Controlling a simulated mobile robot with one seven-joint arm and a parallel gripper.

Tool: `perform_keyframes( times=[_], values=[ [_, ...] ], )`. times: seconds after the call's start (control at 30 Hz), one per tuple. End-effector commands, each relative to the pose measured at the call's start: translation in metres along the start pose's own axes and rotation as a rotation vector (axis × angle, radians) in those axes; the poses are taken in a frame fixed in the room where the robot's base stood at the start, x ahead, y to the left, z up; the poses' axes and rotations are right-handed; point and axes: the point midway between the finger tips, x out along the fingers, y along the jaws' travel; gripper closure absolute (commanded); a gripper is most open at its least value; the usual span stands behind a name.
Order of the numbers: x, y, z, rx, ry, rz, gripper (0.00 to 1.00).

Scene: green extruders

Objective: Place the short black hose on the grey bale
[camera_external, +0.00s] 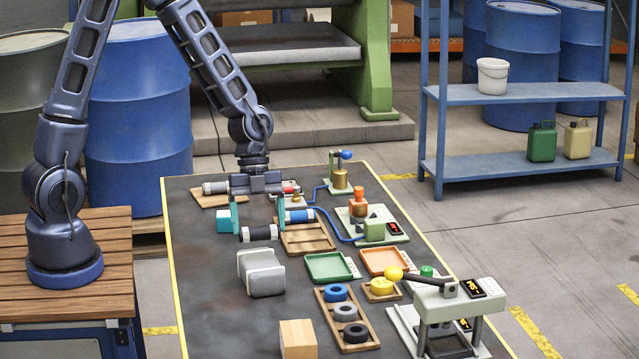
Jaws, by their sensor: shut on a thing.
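A short black hose (260,232) with pale ends lies level between the teal fingers of my gripper (258,223), which is shut on it end to end. The gripper points down over the dark table, behind the grey bale (261,272). The bale is a light grey, waisted block standing on the table, nearer the camera than the hose and apart from it. Whether the hose touches the table cannot be told.
A blue hose (299,216) lies on a wooden tray (307,240) close right of my gripper. A cardboard-coloured box (298,338) and a tray of rings (350,335) stand in front. Green (328,266) and orange (384,261) trays and a press (445,303) are right. The table's left side is clear.

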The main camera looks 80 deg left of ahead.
Motion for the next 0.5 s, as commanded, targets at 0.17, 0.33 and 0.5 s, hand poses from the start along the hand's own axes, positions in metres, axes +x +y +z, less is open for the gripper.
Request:
perform_keyframes(
  times=[0.17, 0.33, 0.5],
  values=[
    [0.008, 0.0, 0.003, -0.001, 0.0, 0.0, 0.42],
    [0.019, 0.0, 0.007, -0.002, 0.0, 0.001, 0.42],
    [0.037, 0.0, 0.014, -0.001, 0.001, 0.002, 0.42]
  ],
)
